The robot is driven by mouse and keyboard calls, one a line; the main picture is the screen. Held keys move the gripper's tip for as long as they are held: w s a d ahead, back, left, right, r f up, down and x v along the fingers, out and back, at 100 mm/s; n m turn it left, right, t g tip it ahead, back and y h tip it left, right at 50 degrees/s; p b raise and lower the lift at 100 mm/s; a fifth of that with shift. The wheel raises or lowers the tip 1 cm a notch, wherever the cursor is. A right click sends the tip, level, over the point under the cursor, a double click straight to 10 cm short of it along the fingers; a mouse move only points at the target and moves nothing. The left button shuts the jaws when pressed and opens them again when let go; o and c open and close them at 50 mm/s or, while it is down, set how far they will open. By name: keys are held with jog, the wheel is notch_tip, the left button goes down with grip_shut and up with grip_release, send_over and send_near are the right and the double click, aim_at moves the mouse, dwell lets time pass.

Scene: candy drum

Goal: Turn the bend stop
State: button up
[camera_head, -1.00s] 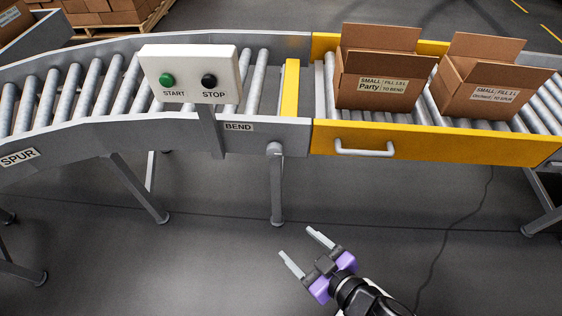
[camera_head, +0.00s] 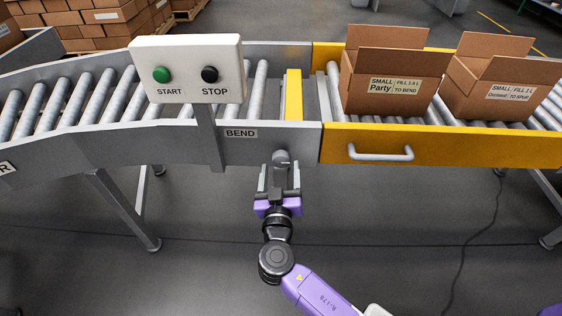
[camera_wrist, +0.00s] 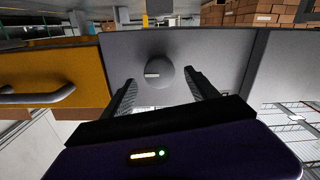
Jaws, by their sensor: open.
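The grey round knob (camera_head: 281,157) of the bend stop sits on the conveyor's side rail, right of and below the BEND label (camera_head: 240,133). In the wrist view the knob (camera_wrist: 160,72) shows a pale bar across its face. A yellow bar (camera_head: 293,95) lies across the rollers above it. My gripper (camera_head: 280,176) is open and empty just in front of the knob. In the wrist view my gripper's two fingers (camera_wrist: 160,84) stand on either side of the knob with gaps; I cannot tell whether they reach around it.
A white box (camera_head: 187,68) with a green START button (camera_head: 161,74) and a black STOP button (camera_head: 209,75) stands on a post to the left. A yellow panel with a handle (camera_head: 380,154) is to the right. Two open cartons (camera_head: 388,75) (camera_head: 490,80) sit on the rollers.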

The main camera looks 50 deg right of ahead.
aim_at(281, 162)
jog(key=shift+x, duration=2.05)
jog(key=c, duration=1.4)
jog(key=shift+o, duration=0.2)
